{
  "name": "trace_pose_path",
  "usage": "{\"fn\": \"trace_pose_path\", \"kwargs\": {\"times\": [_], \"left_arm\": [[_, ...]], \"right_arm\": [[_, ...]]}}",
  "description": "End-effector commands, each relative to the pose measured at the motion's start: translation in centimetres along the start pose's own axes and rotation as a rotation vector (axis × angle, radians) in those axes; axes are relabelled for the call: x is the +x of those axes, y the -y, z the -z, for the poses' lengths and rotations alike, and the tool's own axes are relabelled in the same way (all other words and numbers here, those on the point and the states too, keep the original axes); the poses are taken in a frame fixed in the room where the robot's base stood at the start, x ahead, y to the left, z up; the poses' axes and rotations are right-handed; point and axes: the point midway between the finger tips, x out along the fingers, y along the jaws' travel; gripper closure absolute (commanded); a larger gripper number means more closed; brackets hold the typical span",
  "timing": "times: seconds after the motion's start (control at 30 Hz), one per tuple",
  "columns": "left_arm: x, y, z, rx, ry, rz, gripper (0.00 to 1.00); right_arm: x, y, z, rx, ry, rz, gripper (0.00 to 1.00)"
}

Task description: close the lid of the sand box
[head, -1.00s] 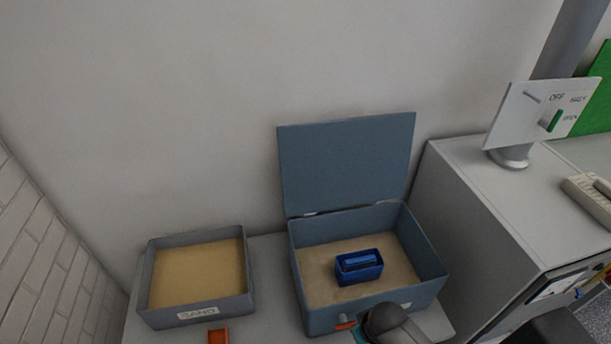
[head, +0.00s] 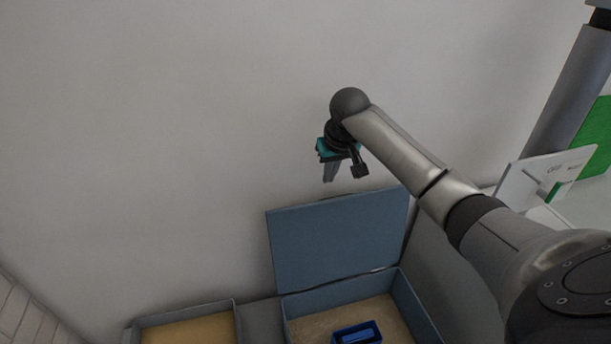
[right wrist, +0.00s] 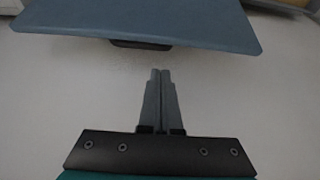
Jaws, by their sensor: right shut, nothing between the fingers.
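The sand box (head: 424,318) is a blue-grey box at the bottom of the head view, with sand and a small blue container (head: 357,333) inside. Its lid (head: 338,243) stands open, upright against the pale wall. My right gripper (head: 329,178) is above the lid's top edge in the head view, fingers pointing down, shut and empty. In the right wrist view the shut fingers (right wrist: 160,75) point toward the lid's edge (right wrist: 140,25), apart from it in the picture. The front of the box is out of view. My left gripper is not in view.
A grey tray (head: 136,334) of sand sits to the left of the box. A cabinet with a white sign panel (head: 535,182) marked with a green handle stands at the right. The wall behind the lid is bare.

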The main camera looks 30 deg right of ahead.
Motion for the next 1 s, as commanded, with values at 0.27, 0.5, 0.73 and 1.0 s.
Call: {"fn": "trace_pose_path", "kwargs": {"times": [0.27, 0.5, 0.73, 1.0], "left_arm": [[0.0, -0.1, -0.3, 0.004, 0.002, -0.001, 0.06], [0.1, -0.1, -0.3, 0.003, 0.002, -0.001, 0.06], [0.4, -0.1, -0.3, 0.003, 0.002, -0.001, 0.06], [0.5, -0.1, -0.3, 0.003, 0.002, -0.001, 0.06]], "right_arm": [[1.0, -0.4, 0.6, 0.020, 0.001, 0.000, 1.00], [5.0, -0.5, 0.6, 0.019, 0.000, -0.001, 1.00], [7.9, -0.4, 0.6, 0.018, -0.001, 0.000, 1.00], [9.3, -0.5, 0.6, 0.015, -0.003, -0.001, 1.00]]}}
